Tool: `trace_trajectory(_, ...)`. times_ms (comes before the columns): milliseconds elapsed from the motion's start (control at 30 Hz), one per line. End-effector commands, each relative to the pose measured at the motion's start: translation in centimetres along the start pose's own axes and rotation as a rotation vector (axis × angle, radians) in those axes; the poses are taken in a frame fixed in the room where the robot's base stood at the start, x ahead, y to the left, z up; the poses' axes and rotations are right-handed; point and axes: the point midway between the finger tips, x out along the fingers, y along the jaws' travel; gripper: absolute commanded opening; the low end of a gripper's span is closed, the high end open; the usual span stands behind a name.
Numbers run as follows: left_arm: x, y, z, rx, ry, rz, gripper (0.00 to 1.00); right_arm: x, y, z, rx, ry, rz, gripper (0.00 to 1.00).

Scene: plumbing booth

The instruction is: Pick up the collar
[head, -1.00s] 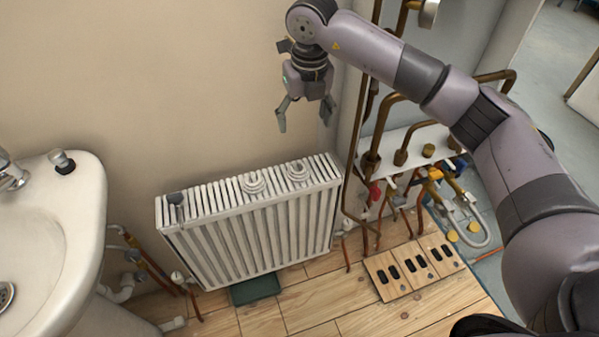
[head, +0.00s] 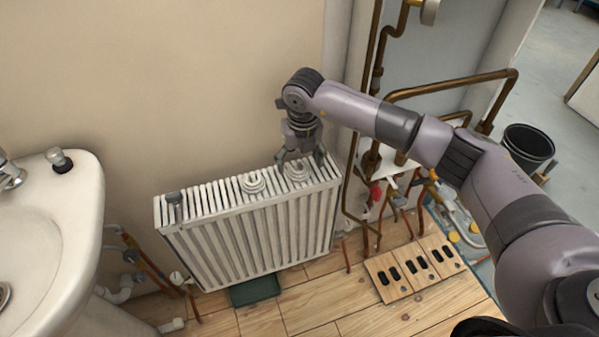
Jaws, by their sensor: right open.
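Two white, stepped, ring-shaped pieces that look like collars sit on top of the white radiator (head: 255,235). One collar (head: 253,184) is near the middle of the top. The other collar (head: 297,172) is nearer the right end. My right gripper (head: 300,160) points down at the right-hand collar, with its open fingers on either side of it. I cannot tell whether the fingers touch it. The gripper partly hides this collar's upper part. My left gripper is not in view.
A dark tool or fitting (head: 175,199) stands on the radiator's left end. A white sink (head: 75,215) is at left. Copper pipes (head: 375,75) rise right of the radiator, close to my right arm. A slotted wooden board (head: 415,268) lies on the floor; a black bucket (head: 529,148) stands behind.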

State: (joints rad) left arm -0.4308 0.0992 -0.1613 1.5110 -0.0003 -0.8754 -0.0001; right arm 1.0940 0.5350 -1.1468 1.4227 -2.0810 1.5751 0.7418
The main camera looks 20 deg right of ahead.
Motion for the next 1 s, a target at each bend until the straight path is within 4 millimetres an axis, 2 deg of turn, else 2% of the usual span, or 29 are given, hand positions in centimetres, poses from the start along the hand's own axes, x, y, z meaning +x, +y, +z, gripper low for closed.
trace_trajectory(33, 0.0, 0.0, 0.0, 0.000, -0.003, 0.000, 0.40, 1.1, 0.1, -0.2, 0.001, 0.004, 0.001, 0.70)
trace_trajectory(133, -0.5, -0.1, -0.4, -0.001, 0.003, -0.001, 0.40, 2.2, 0.1, -0.1, 0.001, 0.001, 0.000, 0.70)
trace_trajectory(367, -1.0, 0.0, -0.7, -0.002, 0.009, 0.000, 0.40, 2.4, 0.1, 0.0, 0.000, -0.001, 0.001, 0.70)
trace_trajectory(667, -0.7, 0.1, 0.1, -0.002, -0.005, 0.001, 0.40, 2.4, 0.1, 0.0, 0.000, 0.000, 0.001, 0.51)
trace_trajectory(1000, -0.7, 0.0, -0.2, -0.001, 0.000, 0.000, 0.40, 2.4, 0.1, 0.0, 0.000, 0.000, 0.001, 0.28)
